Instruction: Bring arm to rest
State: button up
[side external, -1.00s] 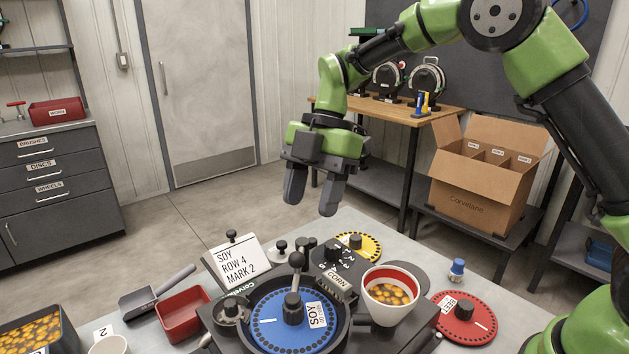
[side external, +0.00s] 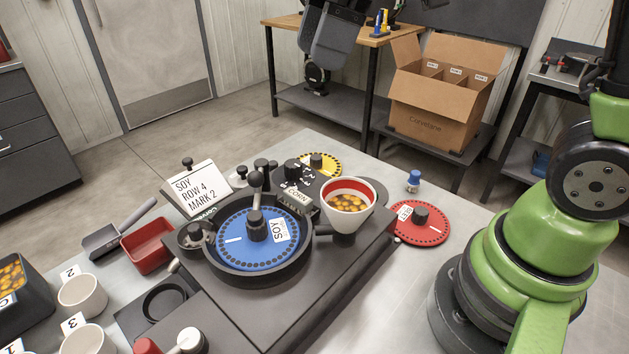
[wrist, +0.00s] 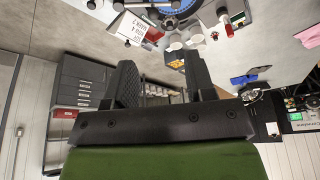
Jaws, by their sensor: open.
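My gripper (side external: 335,38) hangs at the top of the side view, high above and behind the seed meter, partly cut off by the frame edge. In the wrist view my gripper (wrist: 160,88) shows two dark fingers set wide apart with nothing between them. The seed meter holds a blue disc (side external: 236,236) labelled SOY. A cup of yellow seeds (side external: 347,196) with a red inner rim stands at its right. A card (side external: 197,190) reading SOY ROW 4 MARK 2 stands behind the meter.
A red disc (side external: 428,234) and a yellow disc (side external: 330,168) lie on the table (side external: 345,140). A red tray (side external: 147,244), a scoop (side external: 104,240) and white cups (side external: 82,296) are at the left. A cardboard box (side external: 432,110) stands behind. The air around my gripper looks clear.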

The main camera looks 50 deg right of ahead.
jog(key=s+d+m+t, duration=0.1)
jog(key=s+m+t, duration=0.1)
jog(key=s+m, duration=0.4)
jog(key=s+d+m+t+h, duration=0.1)
jog(key=s+d+m+t, duration=0.1)
jog(key=s+m, duration=0.5)
jog(key=shift+s+m+t, duration=0.25)
jog(key=shift+m+t, duration=0.35)
jog(key=shift+m, duration=0.7)
jog(key=shift+f, duration=0.1)
